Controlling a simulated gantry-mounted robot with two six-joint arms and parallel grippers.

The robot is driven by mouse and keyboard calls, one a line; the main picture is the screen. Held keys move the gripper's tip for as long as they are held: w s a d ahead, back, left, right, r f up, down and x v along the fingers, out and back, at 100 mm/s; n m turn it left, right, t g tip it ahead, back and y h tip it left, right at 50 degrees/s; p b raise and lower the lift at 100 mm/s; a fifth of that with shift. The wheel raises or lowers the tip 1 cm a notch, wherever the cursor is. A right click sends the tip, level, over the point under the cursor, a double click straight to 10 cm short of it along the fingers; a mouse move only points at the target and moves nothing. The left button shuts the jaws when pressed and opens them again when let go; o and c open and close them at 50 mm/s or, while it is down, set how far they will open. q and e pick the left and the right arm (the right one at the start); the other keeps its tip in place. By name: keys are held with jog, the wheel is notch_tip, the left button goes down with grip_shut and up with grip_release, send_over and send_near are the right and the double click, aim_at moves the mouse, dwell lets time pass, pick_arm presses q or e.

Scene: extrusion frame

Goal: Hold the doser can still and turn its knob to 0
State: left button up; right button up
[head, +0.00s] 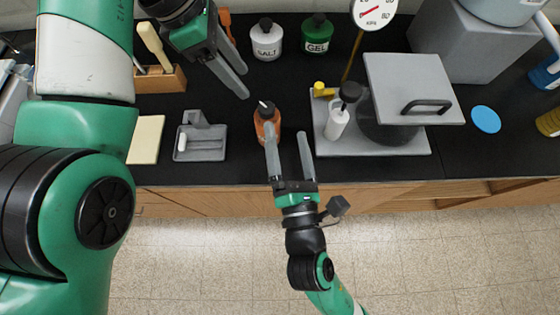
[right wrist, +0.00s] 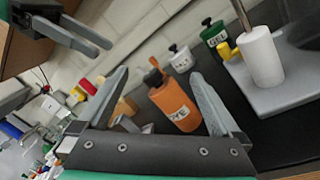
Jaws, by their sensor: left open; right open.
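The orange can (head: 268,121), with a small dark knob (head: 266,106) on top bearing a pale mark, stands upright near the counter's front. I take it as the doser can; the knob's setting is too small to read. My right gripper (head: 287,130) is open and empty at the can's front right; its left finger overlaps the can in the head view. In the right wrist view the can (right wrist: 175,105) appears between the open fingers, and contact is unclear. My left gripper (head: 244,84) is open and empty, behind and left of the can, and also shows in the right wrist view (right wrist: 95,45).
Behind stand a white SALT can (head: 267,42) and a green GEL can (head: 316,36). To the right, a grey press (head: 415,90) sits on a base plate with a white bottle (head: 337,124). A grey holder (head: 201,145) stands left; black counter is clear between.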

aim_at(258, 122)
jog(key=s+a+f+n+g, duration=0.1)
jog(key=s+a+f+n, duration=0.1)
jog(key=s+f+n, duration=0.55)
jog(key=w, duration=0.4)
jog(key=w+a+n, duration=0.1)
jog(key=w, duration=0.4)
jog(key=w+f+n, duration=0.1)
jog(key=w, duration=0.4)
jog(key=shift+a+y, duration=0.2)
jog(key=shift+y, duration=0.2)
jog(key=shift+c, duration=0.2)
